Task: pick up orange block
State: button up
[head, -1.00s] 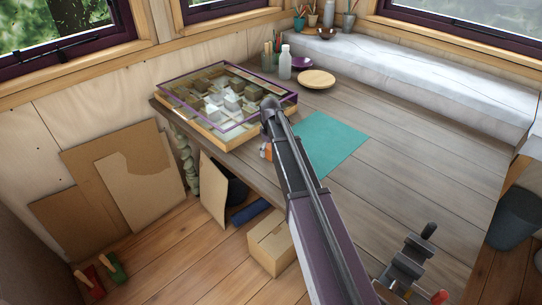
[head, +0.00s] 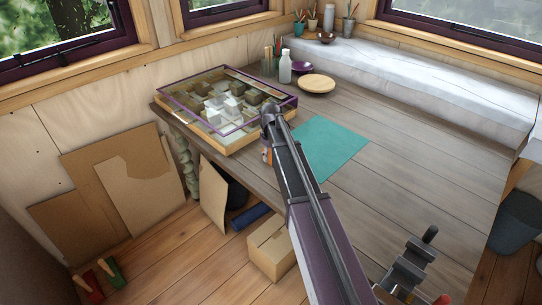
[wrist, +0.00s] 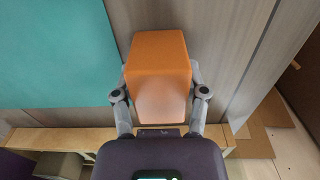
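The orange block (wrist: 160,52) fills the middle of the wrist view, its near face paler and close to the camera. My gripper (wrist: 159,78) has one finger against each side of it and looks shut on it. Whether the block rests on the table or is just off it, I cannot tell. In the head view my arm hides most of the gripper; a small orange patch of the block (head: 266,154) shows left of the arm, near the table's left edge.
A teal mat (head: 333,150) lies right of the arm on the wooden table (head: 420,160). A purple-framed glass-topped case (head: 215,140) stands at the table's left. A white bottle (head: 285,68) and wooden disc (head: 317,83) stand behind.

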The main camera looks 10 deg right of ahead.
jog(key=shift+c, duration=0.9)
jog(key=shift+r, duration=0.1)
notch_tip(320, 180, up, 3)
jog(key=p, duration=0.3)
jog(key=shift+r+p, duration=0.15)
jog(key=shift+p, duration=0.15)
jog(key=shift+s+r, duration=0.2)
jog(key=shift+s, duration=0.05)
jog(key=s, duration=0.5)
jog(key=s+p, duration=0.1)
jog(key=s, duration=0.4)
jog(key=s+r, duration=0.1)
jog(key=s, duration=0.4)
jog(key=shift+s+a, duration=0.25)
jog(key=shift+a, duration=0.1)
jog(key=shift+r+p, duration=0.1)
jog(key=shift+p, duration=0.2)
notch_tip(320, 180, up, 20)
jog(key=p, duration=2)
